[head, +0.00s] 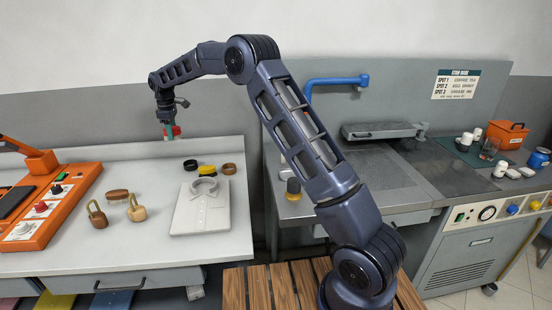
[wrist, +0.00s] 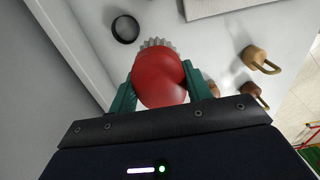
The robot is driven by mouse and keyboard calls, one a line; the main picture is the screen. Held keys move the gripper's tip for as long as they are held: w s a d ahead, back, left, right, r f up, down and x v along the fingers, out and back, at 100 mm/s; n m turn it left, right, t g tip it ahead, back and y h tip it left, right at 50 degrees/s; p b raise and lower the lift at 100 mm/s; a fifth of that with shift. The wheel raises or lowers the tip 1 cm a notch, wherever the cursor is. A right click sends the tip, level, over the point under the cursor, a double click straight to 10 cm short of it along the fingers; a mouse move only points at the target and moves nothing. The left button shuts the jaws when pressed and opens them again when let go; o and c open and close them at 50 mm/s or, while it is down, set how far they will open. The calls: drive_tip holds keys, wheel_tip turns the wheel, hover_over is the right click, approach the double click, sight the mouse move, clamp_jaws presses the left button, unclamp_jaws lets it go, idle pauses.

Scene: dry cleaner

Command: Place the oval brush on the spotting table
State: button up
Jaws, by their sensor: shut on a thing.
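My gripper (head: 172,133) is shut on a red rounded brush (wrist: 160,82), held between its teal fingers (wrist: 160,88). Grey bristles show at the brush's far end in the wrist view. In the head view the red brush (head: 176,131) is a small patch at the fingers, above the back of the white left table. It looks like the oval brush, though its full outline is partly hidden by the fingers. The grey spotting table (head: 375,178) is on the right, with a blue swing arm and a stain guide sign behind it; my arm covers part of it.
A yellow-and-dark brush (head: 293,189) is at the spotting table's left. Bottles and an orange box (head: 507,134) crowd its right.

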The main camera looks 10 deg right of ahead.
drive_tip(key=w+d+r, duration=0.1)
drive_tip(key=w+d, duration=0.3)
drive_tip(key=d, duration=0.9)
drive_tip(key=w+d+r, duration=0.1)
drive_tip(key=w+d, duration=0.4)
drive_tip(key=d, duration=3)
drive_tip(key=f, duration=1.8)
drive_tip(key=shift+s+f, duration=0.2)
drive_tip(key=shift+s, duration=0.15)
drive_tip(key=shift+f, duration=0.15)
drive_tip(key=o, duration=1)
